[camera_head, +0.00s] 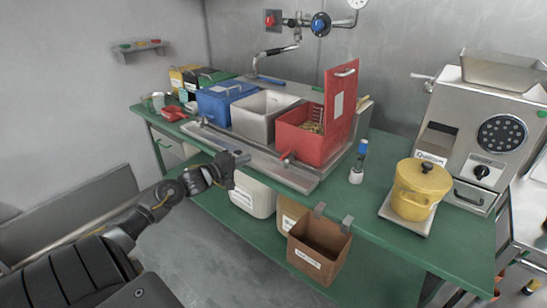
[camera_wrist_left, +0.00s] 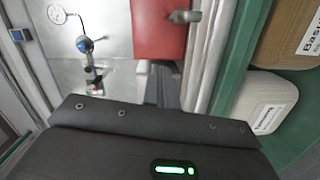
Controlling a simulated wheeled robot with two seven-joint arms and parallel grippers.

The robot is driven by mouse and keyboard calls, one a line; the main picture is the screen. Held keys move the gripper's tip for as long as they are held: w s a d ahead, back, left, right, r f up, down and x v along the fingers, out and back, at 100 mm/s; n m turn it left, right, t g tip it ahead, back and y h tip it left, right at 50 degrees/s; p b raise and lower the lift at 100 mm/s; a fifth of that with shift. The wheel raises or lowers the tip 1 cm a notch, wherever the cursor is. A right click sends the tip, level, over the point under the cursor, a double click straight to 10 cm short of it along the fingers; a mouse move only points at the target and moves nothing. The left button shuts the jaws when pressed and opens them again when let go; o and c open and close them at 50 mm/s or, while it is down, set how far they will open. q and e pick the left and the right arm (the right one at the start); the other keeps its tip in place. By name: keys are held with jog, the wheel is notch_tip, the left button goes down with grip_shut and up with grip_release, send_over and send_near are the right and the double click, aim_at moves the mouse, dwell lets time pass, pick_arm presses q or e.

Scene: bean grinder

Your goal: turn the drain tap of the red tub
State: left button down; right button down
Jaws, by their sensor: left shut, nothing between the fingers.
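The red tub (camera_head: 297,145) stands in the steel sink unit on the green bench, its red lid (camera_head: 341,104) raised upright. Its drain tap (camera_head: 287,156) sticks out low on the front wall. In the left wrist view the red tub (camera_wrist_left: 158,35) is at top centre with the tap (camera_wrist_left: 183,16) at its upper right. My left gripper (camera_head: 243,158) is shut and empty, in front of the sink unit's front edge, left of the tap and apart from it. The tap's handle is too small to make out clearly. My right gripper is not in view.
A steel tub (camera_head: 263,113) and a blue tub (camera_head: 222,103) stand left of the red tub. A brown bin (camera_head: 318,250) hangs on the bench front. A yellow pot (camera_head: 418,190) and a grinder (camera_head: 480,135) stand right.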

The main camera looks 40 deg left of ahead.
aim_at(285, 155)
pick_arm(q)
jog(key=w+d+f+p, duration=0.1)
jog(key=w+d, duration=0.4)
jog(key=w, duration=0.4)
jog(key=shift+w+f, duration=0.2)
jog(key=shift+w, duration=0.2)
jog(key=shift+r, duration=0.1)
